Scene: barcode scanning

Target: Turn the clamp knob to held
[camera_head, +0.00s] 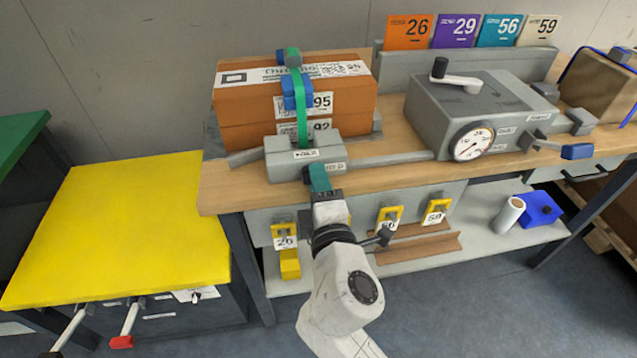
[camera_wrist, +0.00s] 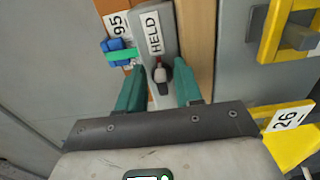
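The clamp knob (camera_wrist: 160,76) shows in the wrist view as a small dark and pale lever with a reddish tip. It sits on the grey clamp block (camera_wrist: 170,18), just below a white label reading HELD (camera_wrist: 153,32). My gripper (camera_wrist: 160,70) has its two teal fingers on either side of the knob, with a visible gap at each side. In the head view, my gripper (camera_head: 318,174) is at the front of the grey clamp block (camera_head: 290,158), and the knob is hidden behind it. A green strap (camera_head: 299,98) and blue buckle run over the orange cartons (camera_head: 235,112) behind the block.
A grey box with a dial gauge (camera_head: 472,141) and crank stands to the right on the wooden bench (camera_head: 390,172). Yellow numbered tags (camera_head: 285,234) hang under the bench front. A yellow-topped table (camera_head: 130,225) is at the left. Cylinder (camera_head: 509,214) and blue box lie on the lower shelf.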

